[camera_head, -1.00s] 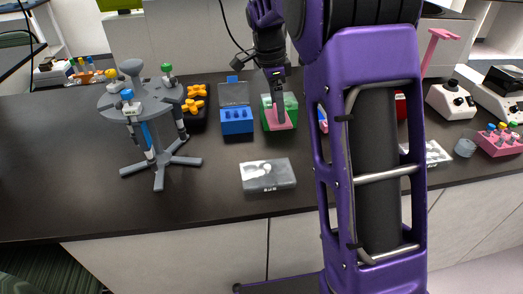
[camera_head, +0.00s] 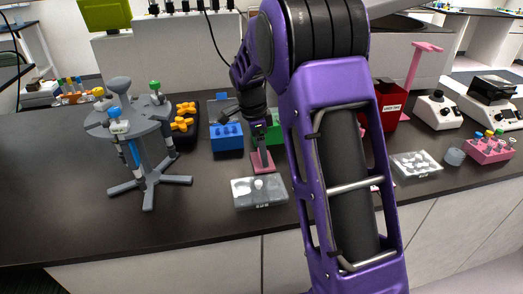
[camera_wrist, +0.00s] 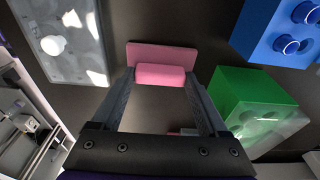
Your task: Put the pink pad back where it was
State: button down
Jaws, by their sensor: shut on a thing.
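The pink pad (camera_head: 262,166) is a flat plate with a raised pink grip (camera_wrist: 160,75). My gripper (camera_head: 263,152) is shut on that grip from above, and the wrist view shows a finger on each side of it. The pad is just behind the clear-lidded box (camera_head: 260,193) and in front of the green box (camera_head: 275,136). The wrist view shows the plate (camera_wrist: 160,53) clear of both boxes. I cannot tell whether it touches the bench or hangs just above it.
A blue tube box (camera_head: 227,140) stands left of the green box. A grey pipette stand (camera_head: 149,172) is further left, near an orange-topped rack (camera_head: 183,118). On the right are a red bin (camera_head: 388,104), a pink tube rack (camera_head: 489,151) and a white tray (camera_head: 416,165). The front-left bench is bare.

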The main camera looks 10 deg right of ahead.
aim_at(255, 161)
jog(key=shift+f, duration=0.15)
grip_release()
notch_tip(255, 161, up, 12)
jog(key=a+p, duration=0.1)
jog(key=a, duration=0.1)
dwell(0.3)
jog(key=shift+d, duration=0.1)
